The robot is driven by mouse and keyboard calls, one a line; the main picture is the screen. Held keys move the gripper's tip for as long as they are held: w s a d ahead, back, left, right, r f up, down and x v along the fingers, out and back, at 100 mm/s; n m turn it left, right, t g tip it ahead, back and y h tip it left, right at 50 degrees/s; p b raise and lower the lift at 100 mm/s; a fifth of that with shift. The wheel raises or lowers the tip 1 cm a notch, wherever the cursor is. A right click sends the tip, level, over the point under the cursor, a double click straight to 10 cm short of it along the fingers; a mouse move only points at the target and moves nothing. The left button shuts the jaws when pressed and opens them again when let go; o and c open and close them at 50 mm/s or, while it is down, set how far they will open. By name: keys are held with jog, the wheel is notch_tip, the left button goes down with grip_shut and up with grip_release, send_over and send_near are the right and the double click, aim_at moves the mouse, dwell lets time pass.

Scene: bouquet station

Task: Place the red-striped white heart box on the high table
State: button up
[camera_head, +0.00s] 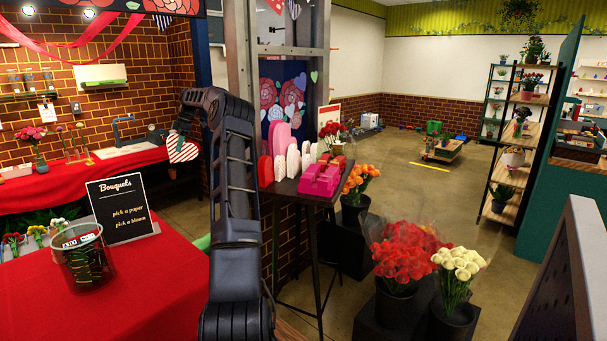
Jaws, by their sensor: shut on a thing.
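The red-striped white heart box (183,151) hangs from my gripper (184,133), left of the upper bend of my arm. My gripper is shut on its upper part; the fingers are small and partly hidden by the arm. Behind the box is the red-draped counter by the brick wall. The high table (287,187) is a tall, dark, thin-legged stand right of my arm. Red, pink and white heart boxes stand upright on it, and a bright pink box (320,179) sits at its front. My arm hides part of its left side.
A red-clothed table (150,300) at front left holds a "Bouquets" sign (122,208) and a glass container (85,262). A metal post (318,75) rises behind the high table. Buckets of orange, red and white flowers (403,270) stand at right. Open floor lies beyond.

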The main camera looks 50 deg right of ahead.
jog(key=s+d+r+n+g, duration=0.15)
jog(key=s+d+n, duration=0.25)
jog(key=s+d, duration=1.45)
jog(key=s+d+r+n+g, duration=0.1)
jog(key=s+d+r+n, duration=0.2)
jog(key=s+d, duration=1.5)
jog(key=f, duration=0.6)
jog(key=w+f, duration=0.1)
jog(key=f, duration=1.2)
jog(key=shift+w+d+f, duration=0.15)
jog(key=shift+w+d, duration=0.1)
jog(key=shift+d, duration=0.05)
jog(key=shift+f, duration=0.1)
jog(key=o, duration=1.1)
jog(key=v, duration=1.2)
jog(key=shift+w, duration=0.1)
